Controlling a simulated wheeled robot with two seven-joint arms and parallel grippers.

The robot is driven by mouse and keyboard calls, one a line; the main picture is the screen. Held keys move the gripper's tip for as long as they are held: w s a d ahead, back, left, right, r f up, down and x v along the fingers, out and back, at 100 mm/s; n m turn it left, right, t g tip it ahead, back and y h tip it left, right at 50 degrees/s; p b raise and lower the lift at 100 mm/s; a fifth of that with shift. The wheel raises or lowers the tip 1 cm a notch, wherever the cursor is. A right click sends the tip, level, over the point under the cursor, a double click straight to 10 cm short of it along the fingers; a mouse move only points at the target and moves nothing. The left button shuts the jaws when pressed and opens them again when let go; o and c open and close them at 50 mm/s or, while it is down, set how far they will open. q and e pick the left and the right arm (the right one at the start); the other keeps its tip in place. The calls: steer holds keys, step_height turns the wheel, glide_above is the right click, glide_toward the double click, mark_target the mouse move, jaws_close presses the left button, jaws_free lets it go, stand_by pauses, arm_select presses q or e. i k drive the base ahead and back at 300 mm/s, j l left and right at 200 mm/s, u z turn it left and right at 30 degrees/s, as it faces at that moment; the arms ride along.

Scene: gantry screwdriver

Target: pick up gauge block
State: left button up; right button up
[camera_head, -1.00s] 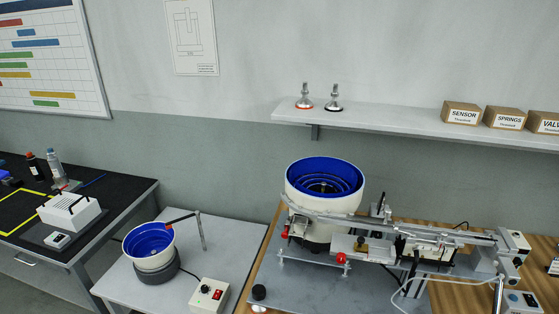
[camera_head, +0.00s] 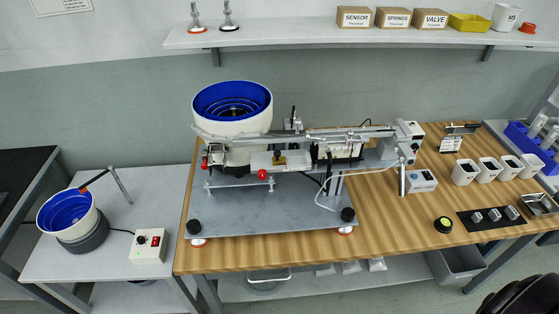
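Several small grey metal blocks (camera_head: 494,215) stand on a black mat (camera_head: 470,225) near the front right of the wooden table. They look like gauge blocks, but they are too small for me to tell them apart. Neither of my grippers is in view.
The screw feeder with its blue bowl (camera_head: 232,103) and rail fills the table's left and middle. A black-and-yellow round thing (camera_head: 443,225), white cups (camera_head: 487,170) and a metal tray (camera_head: 538,205) surround the mat. A dark rounded thing (camera_head: 522,297) is at the bottom right.

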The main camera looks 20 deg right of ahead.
mark_target(511, 212)
steer(key=z, duration=2.45)
steer(key=i+l+u, duration=0.1)
steer(key=u, duration=0.35)
steer(key=i+l+u, duration=0.15)
steer(key=u, duration=0.25)
steer(key=i+l, duration=0.05)
steer(key=i, duration=0.05)
